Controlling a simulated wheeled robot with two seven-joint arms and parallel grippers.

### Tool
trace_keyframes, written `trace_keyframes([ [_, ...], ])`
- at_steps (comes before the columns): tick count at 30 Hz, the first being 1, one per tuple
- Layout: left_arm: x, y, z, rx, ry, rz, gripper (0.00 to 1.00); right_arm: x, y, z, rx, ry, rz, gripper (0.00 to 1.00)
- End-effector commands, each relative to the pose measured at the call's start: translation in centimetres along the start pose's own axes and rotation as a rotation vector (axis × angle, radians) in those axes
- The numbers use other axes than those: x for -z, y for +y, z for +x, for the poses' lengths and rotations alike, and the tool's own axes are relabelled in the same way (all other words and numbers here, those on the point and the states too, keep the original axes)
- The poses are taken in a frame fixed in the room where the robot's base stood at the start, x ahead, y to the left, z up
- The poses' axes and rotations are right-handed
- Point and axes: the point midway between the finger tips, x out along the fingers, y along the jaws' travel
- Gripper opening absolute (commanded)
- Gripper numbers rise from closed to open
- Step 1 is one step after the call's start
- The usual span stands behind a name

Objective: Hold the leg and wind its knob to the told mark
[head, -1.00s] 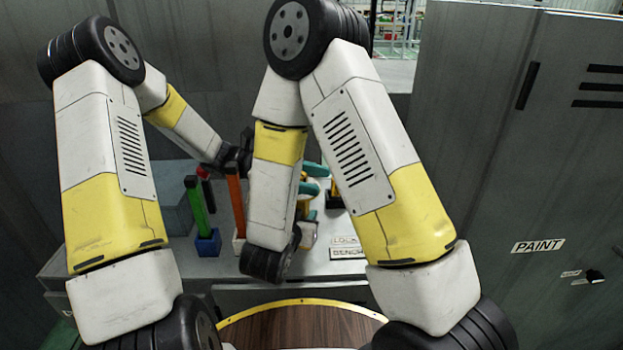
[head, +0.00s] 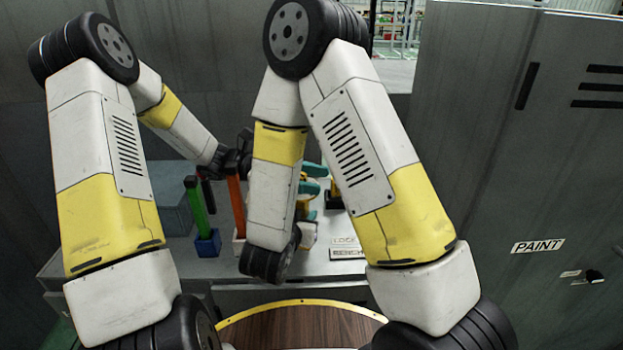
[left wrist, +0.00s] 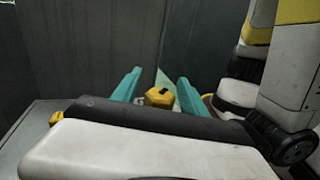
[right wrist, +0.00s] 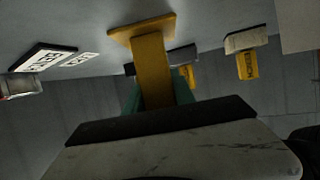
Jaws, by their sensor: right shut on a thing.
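My right gripper (right wrist: 158,95) is shut on a yellow leg (right wrist: 154,62), whose broad flat plate shows at the top of the right wrist view. My left gripper (left wrist: 159,85) is open in the left wrist view, its teal fingers spread. A yellow block-like end with a dark mark, perhaps the knob (left wrist: 159,97), shows between them with gaps on both sides. No mark on the knob is readable.
A green bar (head: 196,212) in a blue block and an orange bar (head: 236,203) stand on the grey bench (head: 350,268). A label plate (head: 347,253) lies at the bench's right part. Another yellow piece (right wrist: 247,62) shows in the right wrist view. A grey PAINT cabinet (head: 480,160) stands right.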

Motion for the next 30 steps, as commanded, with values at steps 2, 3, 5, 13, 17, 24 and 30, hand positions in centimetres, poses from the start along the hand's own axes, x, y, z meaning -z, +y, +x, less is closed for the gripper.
trace_keyframes([
  [2, 0.0, 0.0, 0.0, 0.001, 0.0, 0.0, 0.54, -0.1, 0.1, 0.0, -0.001, -0.002, -0.001, 0.0],
  [3, 0.0, 0.0, 0.0, 0.001, 0.0, 0.0, 0.54, -0.1, 0.1, 0.0, -0.001, -0.002, -0.001, 0.0],
  [5, 0.0, 0.0, 0.0, 0.001, 0.0, 0.0, 0.54, -0.1, 0.1, 0.0, -0.001, -0.002, -0.001, 0.0],
  [13, 0.0, 0.0, -1.0, 0.0, 0.0, 0.0, 0.54, -0.1, 0.1, 0.0, -0.002, -0.002, -0.001, 0.0],
  [17, 0.1, 0.1, -3.4, -0.003, 0.002, 0.0, 0.54, -0.1, 0.1, 0.0, -0.002, -0.002, -0.001, 0.0],
  [24, 0.1, 0.1, -8.5, -0.003, 0.001, 0.0, 0.54, -0.1, 0.1, 0.0, -0.002, -0.001, -0.001, 0.0],
  [30, 0.1, 0.0, -11.3, -0.001, 0.0, 0.0, 0.54, -0.1, 0.1, 0.0, -0.002, -0.001, -0.001, 0.0],
])
